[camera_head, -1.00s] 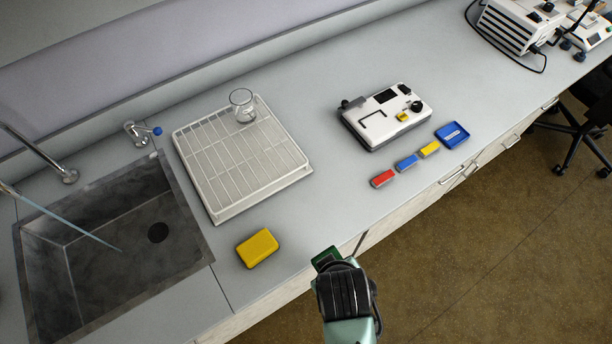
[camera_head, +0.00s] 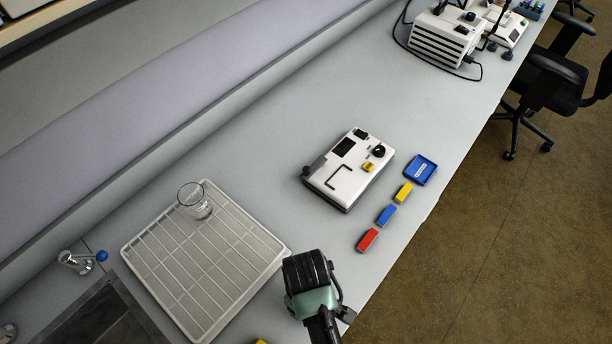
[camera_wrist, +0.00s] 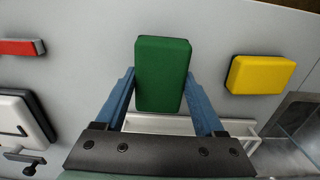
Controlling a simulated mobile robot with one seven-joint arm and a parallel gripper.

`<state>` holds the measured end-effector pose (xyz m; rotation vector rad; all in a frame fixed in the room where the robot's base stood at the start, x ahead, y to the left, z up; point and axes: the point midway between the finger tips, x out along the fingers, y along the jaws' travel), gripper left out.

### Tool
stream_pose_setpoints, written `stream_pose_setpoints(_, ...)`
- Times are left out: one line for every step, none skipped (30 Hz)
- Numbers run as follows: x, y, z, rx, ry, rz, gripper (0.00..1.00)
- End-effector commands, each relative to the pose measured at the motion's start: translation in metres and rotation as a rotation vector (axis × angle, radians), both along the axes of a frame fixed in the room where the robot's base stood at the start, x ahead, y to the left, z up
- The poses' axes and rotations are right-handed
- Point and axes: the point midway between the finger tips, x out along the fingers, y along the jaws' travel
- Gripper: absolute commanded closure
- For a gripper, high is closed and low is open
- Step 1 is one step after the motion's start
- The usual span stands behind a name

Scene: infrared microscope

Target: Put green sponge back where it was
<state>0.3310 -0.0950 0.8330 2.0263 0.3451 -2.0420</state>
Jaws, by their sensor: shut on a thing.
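The green sponge (camera_wrist: 162,65) is between the two blue fingers of my gripper (camera_wrist: 162,88) in the wrist view. The gripper is shut on its sides, and the sponge stands out past the fingertips over the grey bench. In the head view my gripper (camera_head: 312,278) is by the right corner of the white drying rack (camera_head: 276,248), near the bench's front edge. The arm hides the sponge there. A yellow sponge (camera_wrist: 261,75) lies on the bench to the right in the wrist view. Only a sliver of it shows at the head view's bottom edge.
A glass beaker (camera_head: 195,201) stands on the rack. The sink (camera_head: 100,322) is at lower left. A white instrument (camera_head: 346,174) sits right of the rack, with red (camera_head: 367,240), blue (camera_head: 386,215) and yellow (camera_head: 404,193) blocks and a blue tray (camera_head: 421,171) in front.

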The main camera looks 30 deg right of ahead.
Motion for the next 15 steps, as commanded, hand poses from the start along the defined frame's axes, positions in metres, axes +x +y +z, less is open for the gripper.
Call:
stream_pose_setpoints(0.0,0.0,-0.005,0.001,0.001,0.001,0.81)
stream_pose_setpoints(0.0,0.0,-0.008,0.001,0.001,0.001,0.81)
stream_pose_setpoints(0.0,0.001,-0.014,0.0,0.002,0.001,0.81)
stream_pose_setpoints(0.0,0.001,-0.019,0.0,0.002,0.001,0.81)
stream_pose_setpoints(0.0,0.001,-0.024,0.001,0.001,0.001,0.81)
stream_pose_setpoints(0.0,0.001,-0.029,0.001,0.001,0.001,0.81)
stream_pose_setpoints(0.0,0.001,-0.033,0.001,0.0,0.001,0.81)
stream_pose_setpoints(0.0,0.001,-0.035,0.001,0.0,0.001,0.81)
stream_pose_setpoints(0.0,0.001,-0.038,0.0,0.0,0.001,0.81)
stream_pose_setpoints(0.0,0.001,-0.039,0.0,-0.001,0.001,0.81)
stream_pose_setpoints(0.001,0.0,-0.039,0.0,-0.002,0.001,0.81)
stream_pose_setpoints(0.001,0.0,-0.039,0.0,-0.002,0.001,0.81)
stream_pose_setpoints(0.001,0.0,-0.039,0.0,-0.002,0.001,0.81)
stream_pose_setpoints(0.001,0.0,-0.039,0.0,-0.002,0.001,0.81)
stream_pose_setpoints(0.001,0.0,-0.039,0.0,-0.002,0.001,0.81)
